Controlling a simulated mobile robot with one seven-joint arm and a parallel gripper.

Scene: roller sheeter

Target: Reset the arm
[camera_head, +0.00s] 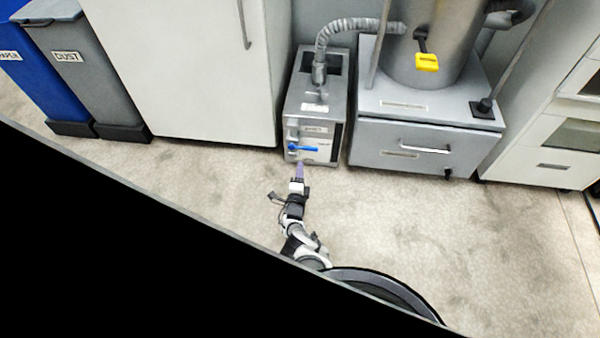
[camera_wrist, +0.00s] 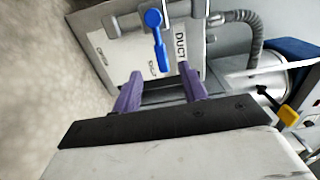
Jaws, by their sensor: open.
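My arm reaches forward over the floor in the head view, with my gripper (camera_head: 299,172) just in front of a small grey duct box (camera_head: 313,105). In the wrist view the purple fingers of my gripper (camera_wrist: 162,92) are spread apart with nothing between them. A blue lever handle (camera_head: 303,148) is on the front of the box. In the wrist view the blue handle (camera_wrist: 155,35) shows just beyond the fingertips. I cannot tell whether a finger touches the box.
A large grey machine with a drawer (camera_head: 425,146) and a yellow handle (camera_head: 427,62) stands to the right. A white cabinet (camera_head: 190,70) and grey dust bin (camera_head: 85,75) stand to the left. The carpeted floor (camera_head: 450,240) in front is clear.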

